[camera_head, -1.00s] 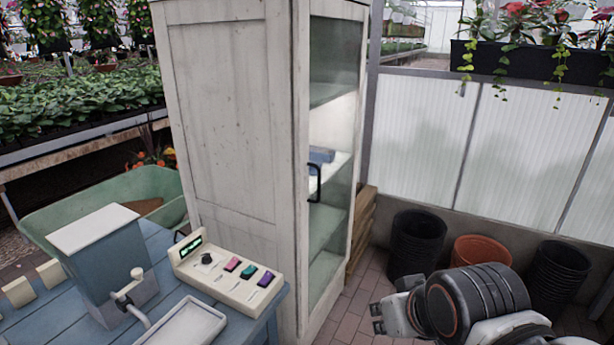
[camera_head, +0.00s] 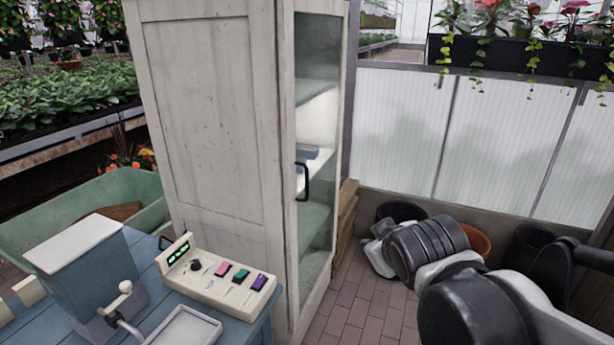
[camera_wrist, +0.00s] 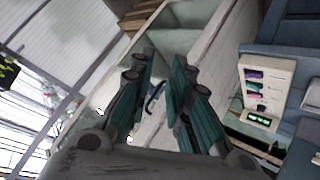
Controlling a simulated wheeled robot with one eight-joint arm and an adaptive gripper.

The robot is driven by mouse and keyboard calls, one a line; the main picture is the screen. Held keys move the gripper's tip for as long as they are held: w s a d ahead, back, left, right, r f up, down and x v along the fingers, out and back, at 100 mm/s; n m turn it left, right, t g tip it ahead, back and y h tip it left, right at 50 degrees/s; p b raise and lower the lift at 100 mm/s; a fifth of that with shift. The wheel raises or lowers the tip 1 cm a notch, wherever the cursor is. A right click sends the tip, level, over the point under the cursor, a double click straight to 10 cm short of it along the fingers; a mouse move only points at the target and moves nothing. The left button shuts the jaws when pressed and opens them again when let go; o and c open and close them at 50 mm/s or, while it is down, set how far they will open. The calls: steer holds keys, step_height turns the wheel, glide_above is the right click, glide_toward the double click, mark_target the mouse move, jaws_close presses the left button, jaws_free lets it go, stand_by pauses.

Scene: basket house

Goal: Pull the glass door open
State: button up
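The tall white wooden cabinet (camera_head: 215,120) stands at centre left in the head view, with its glass door (camera_head: 316,228) facing right. The door looks shut, flush with the cabinet. Its black bar handle (camera_head: 306,182) is on the near edge of the door, about mid-height. In the wrist view the dark handle (camera_wrist: 155,97) shows through the gap between the fingers, further off. My gripper (camera_wrist: 163,62) is open and empty, its two green-lined fingers apart. In the head view it is to the right of the door, apart from the handle; its fingertips are hard to make out.
A blue table (camera_head: 80,300) with a control panel (camera_head: 215,281) and a dispenser (camera_head: 82,265) stands left of the cabinet front. Dark pots (camera_head: 400,210) and an orange pot (camera_head: 476,240) line the back wall. Brick floor (camera_head: 350,305) is clear before the door.

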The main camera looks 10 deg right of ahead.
steer(key=w+d+r+n+t+p, duration=0.1)
steer(key=w+d+r+n+t, duration=0.15)
steer(key=w+n, duration=0.35)
steer(key=w+d+r+n+t+h+p, duration=0.1)
steer(key=w+d+r+n+t+p, duration=0.1)
steer(key=w+r+n, duration=0.35)
steer(key=w+d+r+n+t+p, duration=0.1)
steer(key=w+d+r+n+t, duration=0.15)
steer(key=w, duration=0.55)
steer(key=n+y+p, duration=0.2)
steer(key=n+y, duration=0.8)
steer(key=n, duration=1.3)
glide_above(307, 195)
steer(key=f, duration=1.4)
steer(key=shift+w+f, duration=0.15)
steer(key=shift+w, duration=0.15)
steer(key=shift+c, duration=0.4)
jaws_close()
